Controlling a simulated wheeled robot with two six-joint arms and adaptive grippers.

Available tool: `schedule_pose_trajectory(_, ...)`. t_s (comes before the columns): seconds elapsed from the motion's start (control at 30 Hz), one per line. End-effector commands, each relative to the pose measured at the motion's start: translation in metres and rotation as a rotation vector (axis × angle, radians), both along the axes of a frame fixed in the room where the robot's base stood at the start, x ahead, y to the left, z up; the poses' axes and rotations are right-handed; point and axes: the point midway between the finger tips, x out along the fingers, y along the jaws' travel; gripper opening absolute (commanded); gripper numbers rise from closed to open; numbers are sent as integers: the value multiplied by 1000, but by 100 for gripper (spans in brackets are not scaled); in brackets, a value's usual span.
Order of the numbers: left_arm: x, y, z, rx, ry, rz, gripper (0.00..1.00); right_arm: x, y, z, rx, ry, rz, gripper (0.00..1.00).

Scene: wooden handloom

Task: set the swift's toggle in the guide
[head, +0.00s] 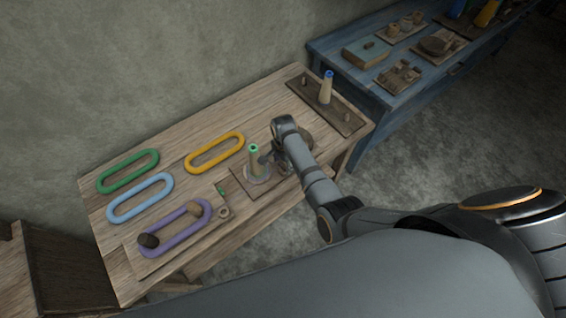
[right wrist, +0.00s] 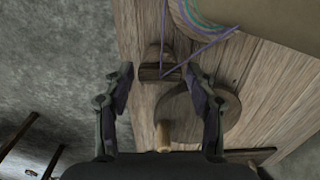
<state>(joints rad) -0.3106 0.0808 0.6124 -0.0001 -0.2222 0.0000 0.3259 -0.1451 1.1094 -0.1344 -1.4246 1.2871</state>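My right gripper (head: 282,158) is over the near right part of the wooden table, beside a pale cone with a green tip (head: 254,158). In the right wrist view the right gripper (right wrist: 159,72) is open, its fingers apart. A small dark wooden block (right wrist: 156,70) lies beyond and between the fingertips, apparently untouched, with purple thread (right wrist: 212,48) running to it. I cannot tell whether it is the guide or the toggle. A purple skein (head: 176,229) lies around two posts on a board (head: 170,258), possibly the swift. My left gripper is out of view.
A round wooden disc (right wrist: 232,108) with an upright peg (right wrist: 163,135) is close to the right finger. Green (head: 128,171), light blue (head: 140,198) and yellow (head: 214,153) skeins lie on the table. A blue-tipped cone (head: 327,88) stands farther back. A blue bench (head: 350,80) is behind.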

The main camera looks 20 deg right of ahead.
Motion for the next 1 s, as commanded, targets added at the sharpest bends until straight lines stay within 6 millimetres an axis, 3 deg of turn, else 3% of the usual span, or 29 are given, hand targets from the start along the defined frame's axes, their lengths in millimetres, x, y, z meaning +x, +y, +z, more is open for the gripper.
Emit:
schedule_pose_trajectory(0.37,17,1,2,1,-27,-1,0,1,0,3,0,-2,0,68)
schedule_pose_trajectory(0.73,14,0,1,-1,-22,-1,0,0,0,64,0,-4,-1,68)
schedule_pose_trajectory(1.0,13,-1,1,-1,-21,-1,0,-2,0,76,0,0,0,68)
